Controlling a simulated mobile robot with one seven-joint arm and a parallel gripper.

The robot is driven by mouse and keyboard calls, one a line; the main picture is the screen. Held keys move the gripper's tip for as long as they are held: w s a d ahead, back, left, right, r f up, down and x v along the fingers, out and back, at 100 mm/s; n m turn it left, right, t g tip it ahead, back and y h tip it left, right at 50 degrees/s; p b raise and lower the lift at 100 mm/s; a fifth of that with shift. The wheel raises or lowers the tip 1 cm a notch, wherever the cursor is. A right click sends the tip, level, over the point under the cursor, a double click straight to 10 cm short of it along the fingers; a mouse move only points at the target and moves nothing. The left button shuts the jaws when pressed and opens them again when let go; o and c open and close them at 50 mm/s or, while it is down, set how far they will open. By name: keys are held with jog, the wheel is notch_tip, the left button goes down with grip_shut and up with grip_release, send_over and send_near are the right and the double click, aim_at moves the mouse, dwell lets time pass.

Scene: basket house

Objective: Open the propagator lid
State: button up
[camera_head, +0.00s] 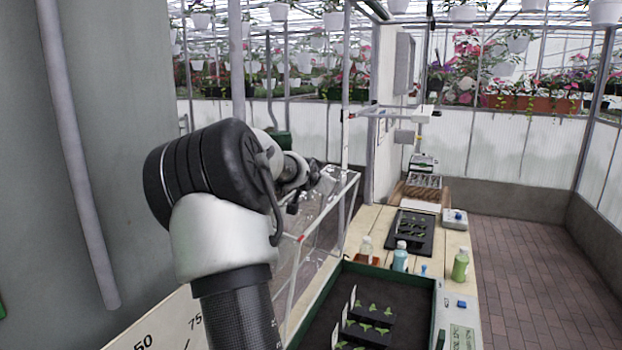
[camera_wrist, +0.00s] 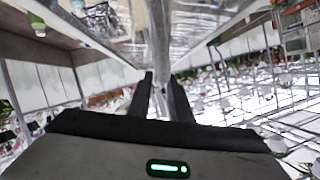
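The propagator (camera_head: 436,290) is a dark tray with a green rim on the bench at the lower middle of the head view. Its lid (camera_head: 302,238) is a clear panel in a thin pale frame with a red mark. It stands raised and steeply tilted along the tray's left side. My gripper (camera_head: 308,188) is at the lid's far upper part, partly hidden by my arm. In the wrist view, the two dark fingers (camera_wrist: 160,85) are close together, with a narrow grey strip of the lid (camera_wrist: 160,38) between them. Finger contact is hard to see.
Black seedling trays (camera_head: 370,326) with white labels lie inside the propagator. A wall is at left; brick floor (camera_head: 520,270) is clear at right.

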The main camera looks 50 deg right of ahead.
jog(key=p+v, duration=0.2)
jog(key=v, duration=1.2)
jog(key=shift+p, duration=0.4)
